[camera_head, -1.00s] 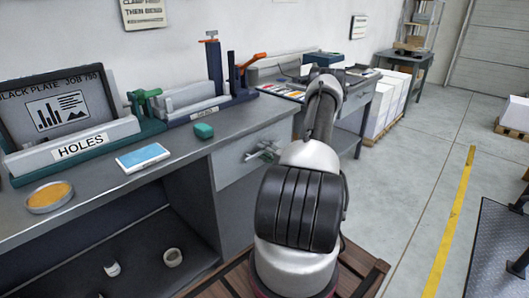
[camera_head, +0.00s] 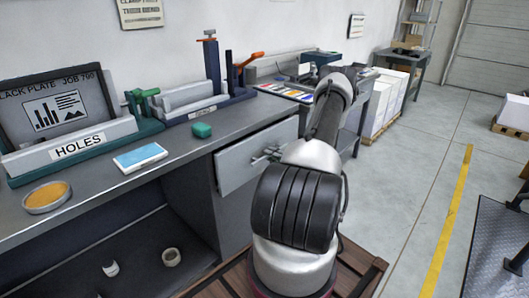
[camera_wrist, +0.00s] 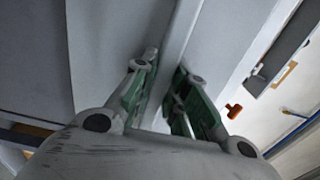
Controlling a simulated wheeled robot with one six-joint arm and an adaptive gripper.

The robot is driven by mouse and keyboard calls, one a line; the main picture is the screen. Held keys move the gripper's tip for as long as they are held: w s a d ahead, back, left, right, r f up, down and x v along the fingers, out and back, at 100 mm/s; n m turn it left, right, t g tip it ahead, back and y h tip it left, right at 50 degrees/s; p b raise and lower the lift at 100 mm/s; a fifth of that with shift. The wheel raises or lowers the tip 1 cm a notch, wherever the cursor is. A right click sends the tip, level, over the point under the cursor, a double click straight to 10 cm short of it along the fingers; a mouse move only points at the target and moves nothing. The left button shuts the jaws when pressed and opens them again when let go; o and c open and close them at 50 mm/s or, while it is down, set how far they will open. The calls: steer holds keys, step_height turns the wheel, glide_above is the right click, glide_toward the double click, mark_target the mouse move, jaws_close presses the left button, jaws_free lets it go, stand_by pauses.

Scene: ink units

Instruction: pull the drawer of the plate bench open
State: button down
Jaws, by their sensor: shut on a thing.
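The plate bench (camera_head: 60,215) has a grey drawer (camera_head: 236,172) under its top, right of the open bay. The drawer stands partly out, its front apart from the bench face and slightly tilted in the picture. My gripper (camera_head: 268,154) is at the drawer front, shut on the drawer's handle; the handle itself is mostly hidden by the fingers and arm. In the wrist view, the green-padded fingers (camera_wrist: 165,92) reach toward the grey drawer front (camera_wrist: 115,40), close together.
Open floor (camera_head: 410,190) lies to the right.

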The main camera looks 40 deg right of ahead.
steer(key=s+d, duration=0.2)
steer(key=s, duration=2.5)
steer(key=shift+s, duration=0.15)
steer(key=shift+d, duration=0.1)
steer(key=c, duration=1.4)
jaws_free()
steer(key=s, duration=0.8)
steer(key=s+d, duration=0.1)
steer(key=s, duration=0.3)
